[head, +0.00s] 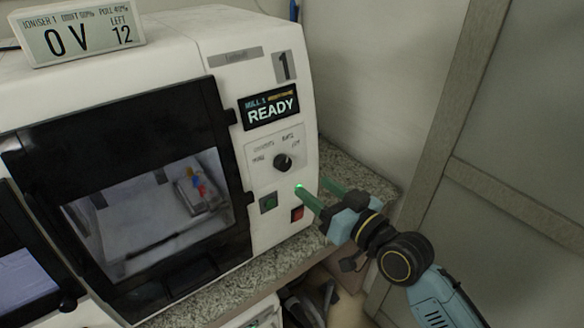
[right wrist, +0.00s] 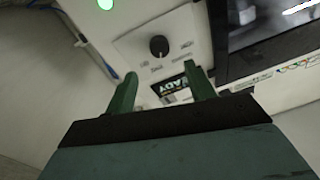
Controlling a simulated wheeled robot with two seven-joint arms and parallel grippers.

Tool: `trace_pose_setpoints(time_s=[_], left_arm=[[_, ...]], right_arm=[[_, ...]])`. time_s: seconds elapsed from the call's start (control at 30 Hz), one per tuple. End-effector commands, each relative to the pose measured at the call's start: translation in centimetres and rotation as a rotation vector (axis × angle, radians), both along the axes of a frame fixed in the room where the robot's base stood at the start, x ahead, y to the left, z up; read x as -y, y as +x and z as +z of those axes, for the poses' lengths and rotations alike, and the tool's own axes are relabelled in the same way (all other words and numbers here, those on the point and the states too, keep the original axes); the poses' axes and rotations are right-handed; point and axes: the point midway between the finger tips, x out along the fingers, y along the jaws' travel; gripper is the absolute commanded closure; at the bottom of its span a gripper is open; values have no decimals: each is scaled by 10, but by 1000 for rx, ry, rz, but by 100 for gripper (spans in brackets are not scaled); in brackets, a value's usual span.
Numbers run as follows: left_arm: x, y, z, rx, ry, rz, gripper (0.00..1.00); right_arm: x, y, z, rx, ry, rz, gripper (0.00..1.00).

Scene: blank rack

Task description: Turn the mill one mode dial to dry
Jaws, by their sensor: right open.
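The mode dial (head: 283,162) is a round black knob on a pale panel of the white mill (head: 275,235), below its READY display (head: 268,108). Small labels surround it; I cannot read them or its setting clearly. My right gripper (head: 312,185) is open and empty, with green fingers to the lower right of the dial, apart from it. In the right wrist view the dial (right wrist: 158,46) shows beyond and between the two fingertips (right wrist: 160,72). My left gripper is out of view.
A lit green lamp (head: 299,186), a green button (head: 268,203) and a red switch (head: 297,213) sit below the dial. The mill's dark-framed window (head: 115,145) is left. A speckled counter (head: 350,172) lies beneath; a framed panel (head: 520,130) stands right.

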Motion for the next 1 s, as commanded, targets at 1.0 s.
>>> trace_pose_setpoints(time_s=[1.0], left_arm=[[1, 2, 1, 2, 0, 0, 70]], right_arm=[[-54, 66, 0, 0, -2, -1, 63]])
